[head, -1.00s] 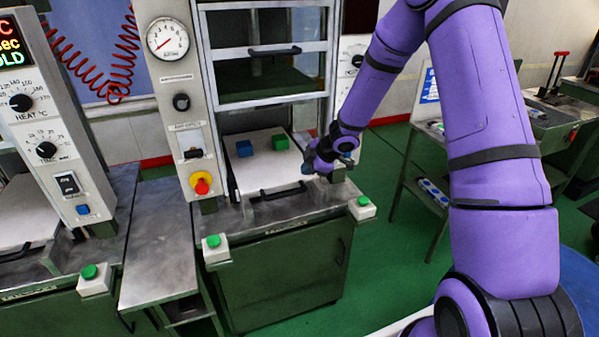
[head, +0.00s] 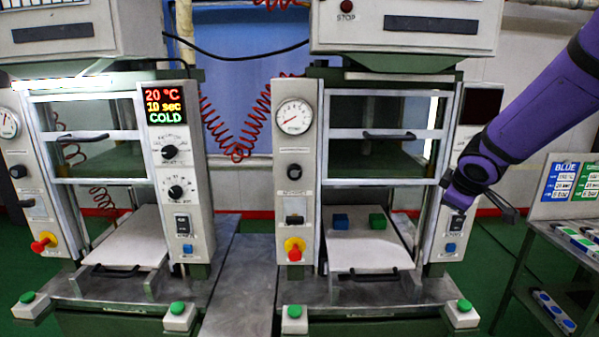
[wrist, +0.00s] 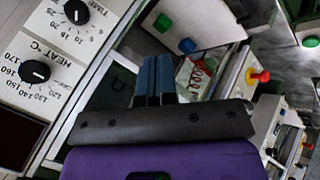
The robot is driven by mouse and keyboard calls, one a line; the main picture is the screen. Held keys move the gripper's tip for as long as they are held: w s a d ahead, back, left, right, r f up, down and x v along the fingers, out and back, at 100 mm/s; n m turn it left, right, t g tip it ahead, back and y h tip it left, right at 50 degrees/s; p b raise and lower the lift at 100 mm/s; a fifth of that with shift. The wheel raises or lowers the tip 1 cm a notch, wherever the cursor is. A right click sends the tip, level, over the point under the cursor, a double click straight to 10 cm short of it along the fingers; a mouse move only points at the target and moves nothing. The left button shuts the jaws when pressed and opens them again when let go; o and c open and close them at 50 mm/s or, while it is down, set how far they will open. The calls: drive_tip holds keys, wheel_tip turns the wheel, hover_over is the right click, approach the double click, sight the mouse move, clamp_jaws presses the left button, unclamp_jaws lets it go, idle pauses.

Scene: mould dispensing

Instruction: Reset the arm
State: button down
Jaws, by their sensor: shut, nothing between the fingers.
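My purple arm (head: 540,100) comes in from the upper right in the head view. Its hand is raised in front of the right control panel of the right press (head: 387,160). In the wrist view my gripper (wrist: 155,62) has its two blue fingers close together, with nothing held. A blue block (head: 340,221) and a green block (head: 377,221) sit apart on the white plate (head: 362,257) of the right press. The wrist view also shows the green block (wrist: 162,22) and the blue block (wrist: 187,45), clear of the fingers.
The left press has an empty white plate (head: 130,240) and a lit display (head: 165,107) reading 20 °C, 10 sec, COLD. Dials (wrist: 35,71) lie close to the gripper in the wrist view. A side table (head: 565,245) with blue and green signs stands right.

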drive_tip(key=s+r+m+g+h, duration=0.1)
drive_tip(key=s+r+m, duration=0.65)
drive_tip(key=s, duration=0.85)
drive_tip(key=s+a+r+m+y, duration=0.1)
drive_tip(key=s+a, duration=0.1)
drive_tip(key=s, duration=0.5)
drive_tip(key=s+a+r+g+y, duration=0.1)
drive_tip(key=s+a+y, duration=0.1)
drive_tip(key=s, duration=0.5)
drive_tip(key=shift+s+a+r+m, duration=0.25)
drive_tip(key=shift+s+a+m, duration=0.1)
drive_tip(key=shift+a, duration=0.2)
